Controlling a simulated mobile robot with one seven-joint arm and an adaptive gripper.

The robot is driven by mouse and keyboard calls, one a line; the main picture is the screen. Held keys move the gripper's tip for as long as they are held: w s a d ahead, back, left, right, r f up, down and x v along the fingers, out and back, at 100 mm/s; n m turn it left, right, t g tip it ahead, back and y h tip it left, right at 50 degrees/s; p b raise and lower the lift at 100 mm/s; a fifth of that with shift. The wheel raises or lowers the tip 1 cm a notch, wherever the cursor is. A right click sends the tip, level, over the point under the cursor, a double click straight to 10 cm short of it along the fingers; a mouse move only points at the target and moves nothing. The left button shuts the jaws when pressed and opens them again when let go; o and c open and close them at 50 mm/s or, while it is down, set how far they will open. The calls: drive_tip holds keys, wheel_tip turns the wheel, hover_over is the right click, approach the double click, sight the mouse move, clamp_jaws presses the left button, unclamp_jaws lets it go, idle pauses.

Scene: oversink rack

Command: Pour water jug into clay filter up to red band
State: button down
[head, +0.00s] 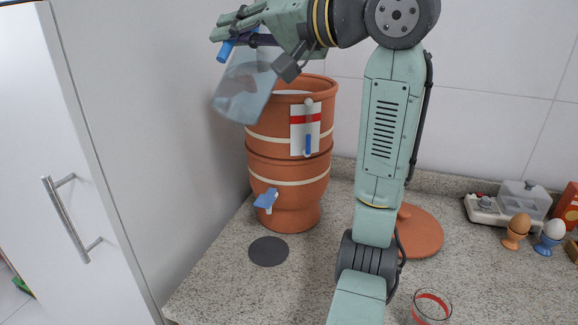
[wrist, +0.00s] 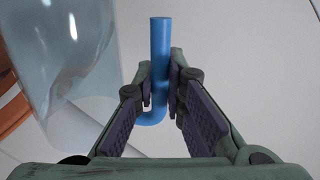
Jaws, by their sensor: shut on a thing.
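The clay filter (head: 287,205) stands upright on the counter, its top open. A white label with a red band (head: 305,118) is on its upper part, beside a gauge tube with a short blue column (head: 308,145) below the band. A blue tap (head: 266,199) is on its lower part. My gripper (head: 229,42) is shut on the blue handle (wrist: 160,50) of the clear water jug (head: 241,92). The jug is tilted and hangs in front of the filter's upper left side. It also shows in the wrist view (wrist: 85,60). I see no stream; its water level is unclear.
A terracotta disc (head: 420,232) lies behind my arm. A dark round mat (head: 268,251) lies before the filter. A glass with a red band (head: 431,308) stands at the front; egg cups (head: 515,240) and an appliance (head: 505,207) are at right.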

drive_tip(key=shift+w+d+r+m, duration=0.3)
drive_tip(key=shift+w+r+m, duration=0.2)
drive_tip(key=shift+m, duration=0.3)
idle(2.5)
drive_tip(key=shift+w+g, duration=0.1)
drive_tip(key=shift+g, duration=0.2)
drive_tip(key=shift+m, duration=0.3)
idle(0.4)
drive_tip(key=shift+w+d+r, duration=0.1)
drive_tip(key=shift+w, duration=0.05)
drive_tip(key=shift+w+r, duration=0.1)
drive_tip(key=shift+w, duration=0.05)
idle(0.7)
drive_tip(key=shift+w+d+m, duration=0.1)
drive_tip(key=shift+m, duration=0.3)
idle(0.5)
